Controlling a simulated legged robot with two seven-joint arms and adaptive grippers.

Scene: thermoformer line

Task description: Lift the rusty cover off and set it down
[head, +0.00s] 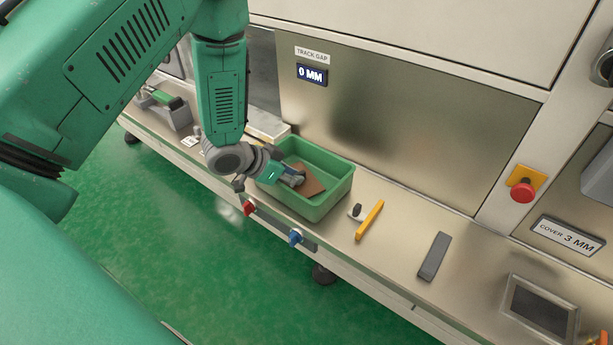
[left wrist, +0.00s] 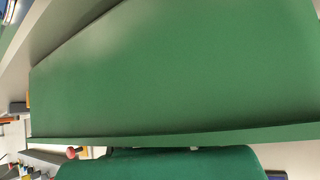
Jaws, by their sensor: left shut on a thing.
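The rusty cover (head: 313,187) is a flat brown plate inside the green bin (head: 318,206) in the head view. It looks tilted, and its near left part is hidden behind my gripper. My left gripper (head: 295,179) reaches into the bin from the left, with its fingers shut on the cover's edge. I cannot tell whether the cover touches the bin floor. The left wrist view is mostly filled by a green surface; the cover and fingertips cannot be made out there. My right gripper is not in view.
A yellow-handled tool (head: 370,219) and a dark grey bar (head: 435,257) lie on the bench right of the bin. A red button (head: 522,192) sits on the machine at the right. Red (head: 249,208) and blue (head: 295,237) knobs line the front edge.

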